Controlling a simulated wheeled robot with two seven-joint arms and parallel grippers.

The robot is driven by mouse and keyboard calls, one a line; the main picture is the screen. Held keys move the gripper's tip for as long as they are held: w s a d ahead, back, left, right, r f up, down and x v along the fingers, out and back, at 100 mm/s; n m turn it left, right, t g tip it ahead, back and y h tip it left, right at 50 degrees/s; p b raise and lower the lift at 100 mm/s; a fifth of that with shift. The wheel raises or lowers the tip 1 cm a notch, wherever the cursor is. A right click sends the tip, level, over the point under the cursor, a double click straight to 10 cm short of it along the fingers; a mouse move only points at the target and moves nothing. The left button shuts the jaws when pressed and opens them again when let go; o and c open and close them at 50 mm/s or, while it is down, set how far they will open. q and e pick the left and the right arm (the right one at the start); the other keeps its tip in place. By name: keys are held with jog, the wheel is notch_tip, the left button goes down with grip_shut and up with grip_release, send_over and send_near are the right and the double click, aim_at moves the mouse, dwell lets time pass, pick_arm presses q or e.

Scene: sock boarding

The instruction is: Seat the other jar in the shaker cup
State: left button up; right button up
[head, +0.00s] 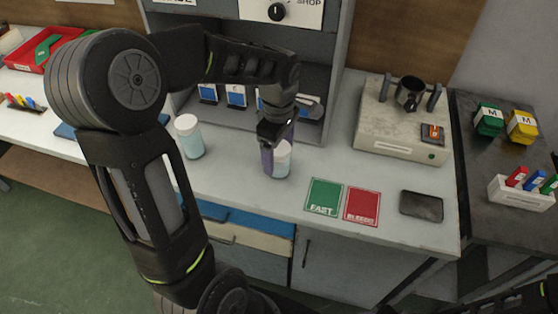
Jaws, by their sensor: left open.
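One jar (188,137) with a white lid and pale blue contents stands on the bench left of my left gripper. A second, similar jar (283,161) stands on the bench under my left gripper (276,150). That gripper points down with its fingers open at this jar, partly covering it; whether they touch it cannot be told. The dark shaker cup (410,93) sits on top of the beige shaker (388,139) at the back right, between two dark uprights. No jar can be made out in the cup. My right gripper is out of view.
A green card (324,195), a red card (362,206) and a dark flat pad (421,206) lie toward the front right. A grey cabinet (345,75) with blue-fronted items stands behind my left gripper. A dark side table (480,190) holds coloured blocks and a white box.

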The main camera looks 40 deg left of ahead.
pick_arm(q)
jog(key=shift+c, duration=0.2)
jog(key=c, duration=1.6)
jog(key=shift+o, duration=0.2)
notch_tip(320, 180, up, 10)
